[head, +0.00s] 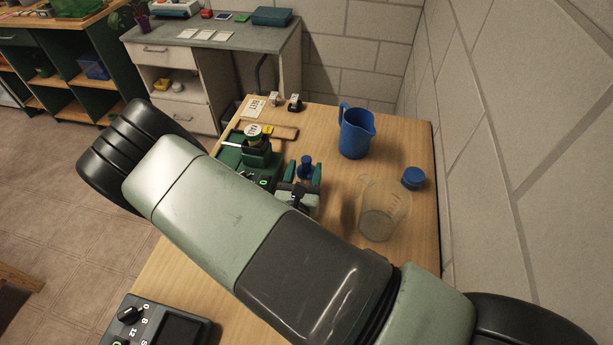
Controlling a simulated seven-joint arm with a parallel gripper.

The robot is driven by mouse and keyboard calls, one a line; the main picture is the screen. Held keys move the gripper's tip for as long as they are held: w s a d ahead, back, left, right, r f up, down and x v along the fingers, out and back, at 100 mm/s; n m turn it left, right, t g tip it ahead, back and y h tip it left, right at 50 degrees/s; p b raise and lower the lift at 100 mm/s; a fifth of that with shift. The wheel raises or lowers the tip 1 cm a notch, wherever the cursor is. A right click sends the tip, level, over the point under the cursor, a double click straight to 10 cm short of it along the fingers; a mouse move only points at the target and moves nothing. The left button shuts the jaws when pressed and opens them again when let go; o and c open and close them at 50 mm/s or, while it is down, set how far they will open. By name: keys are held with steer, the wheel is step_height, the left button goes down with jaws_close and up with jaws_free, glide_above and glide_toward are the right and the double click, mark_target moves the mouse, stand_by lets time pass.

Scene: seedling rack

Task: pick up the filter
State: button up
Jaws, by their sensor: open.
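A small blue piece with a round top (306,160), which looks like the filter, stands on the wooden table near its middle. My gripper (304,169) is open, with one green finger on each side of the blue piece. I cannot tell whether the fingers touch it or how high they are over the table. My own arm crosses the view and hides part of the table around the gripper. Nothing shows as lifted.
A green device (256,158) stands just left of my gripper. A blue pitcher (356,132), a clear beaker (381,213) and a blue lid-like piece (413,179) stand to the right. A dark control box (165,325) is at the front left. A block wall (520,130) borders the right side.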

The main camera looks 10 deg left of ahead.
mark_target(305, 166)
steer(key=shift+w+a, duration=0.1)
steer(key=shift+w, duration=1.4)
jaws_close()
